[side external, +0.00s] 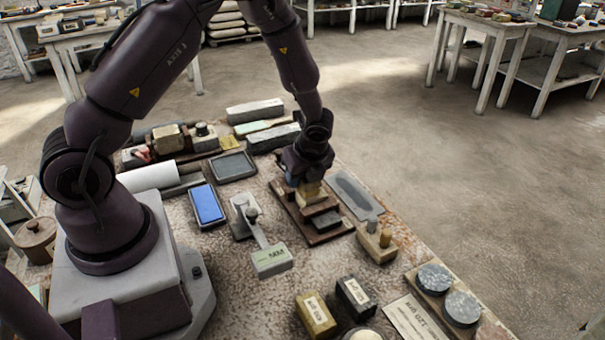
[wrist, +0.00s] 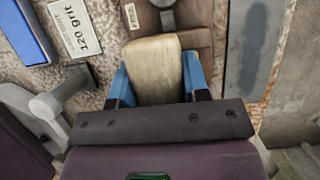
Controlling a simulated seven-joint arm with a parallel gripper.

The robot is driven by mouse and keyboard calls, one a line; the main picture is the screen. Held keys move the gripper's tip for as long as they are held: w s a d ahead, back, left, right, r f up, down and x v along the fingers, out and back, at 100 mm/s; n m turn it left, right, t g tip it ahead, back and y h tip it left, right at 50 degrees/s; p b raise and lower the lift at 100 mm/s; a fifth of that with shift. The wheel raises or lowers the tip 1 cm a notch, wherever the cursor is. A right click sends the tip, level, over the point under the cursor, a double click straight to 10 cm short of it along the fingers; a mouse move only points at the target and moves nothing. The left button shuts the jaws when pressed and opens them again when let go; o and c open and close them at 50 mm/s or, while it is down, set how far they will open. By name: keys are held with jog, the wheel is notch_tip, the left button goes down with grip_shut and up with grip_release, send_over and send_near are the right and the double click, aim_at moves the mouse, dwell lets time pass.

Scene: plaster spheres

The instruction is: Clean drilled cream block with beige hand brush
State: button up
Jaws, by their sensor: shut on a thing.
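My gripper (side external: 308,178) is over the brown wooden board near the middle of the bench. In the wrist view its blue fingers (wrist: 155,85) are shut on a beige, rounded block-like thing, which looks like the hand brush (wrist: 154,62). Its lower end (side external: 311,190) shows below my gripper in the side view; no bristles can be made out. Whether it touches the board is unclear. A cream-tan block (side external: 376,246) with a short peg-like piece on it sits right of the board. It may be the drilled cream block, but no holes can be made out.
A blue tray (side external: 207,206), a grey-handled tool (side external: 270,260), small labelled blocks (side external: 316,315) and round grey discs (side external: 434,278) crowd the bench. Clear bench surface is limited.

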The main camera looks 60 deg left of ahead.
jog(key=shift+f, duration=0.55)
jog(key=shift+a, duration=0.1)
jog(key=shift+a, duration=1)
jog(key=shift+d, duration=0.1)
jog(key=shift+d, duration=2.1)
jog(key=shift+a, duration=2.2)
jog(key=shift+d, duration=0.1)
